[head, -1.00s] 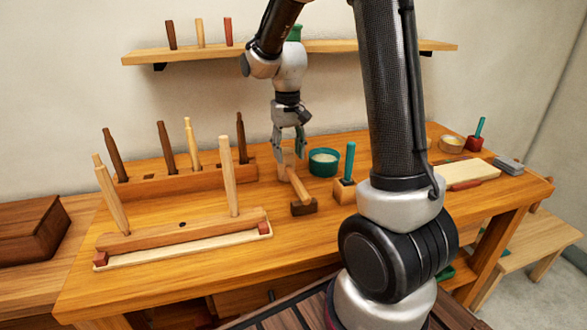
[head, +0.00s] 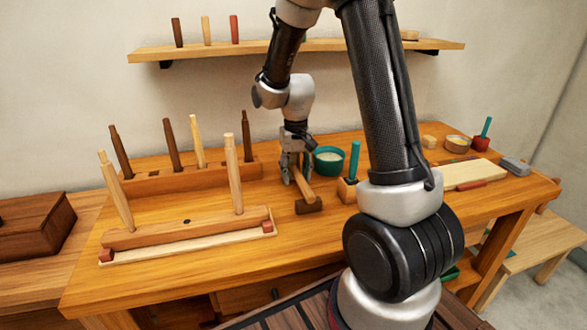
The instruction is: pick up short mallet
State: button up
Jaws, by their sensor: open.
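The short mallet (head: 306,194) lies on the wooden workbench, with its dark head (head: 308,206) toward the front and its light handle running back and up to the left. My gripper (head: 297,177) points down over the handle, with its fingers apart at about the handle's height. One finger shows left of the handle and the other near its right side. I cannot tell whether either finger touches it. The far end of the handle is partly hidden by my gripper.
A green bowl (head: 328,160) stands just right of my gripper. A small block with a teal-handled tool (head: 353,165) is close on the right. A rack with upright pegs (head: 187,179) stands to the left, and a two-post stand (head: 185,231) at front left. The bench front is clear.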

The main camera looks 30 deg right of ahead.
grip_shut()
jog(key=shift+r, duration=0.1)
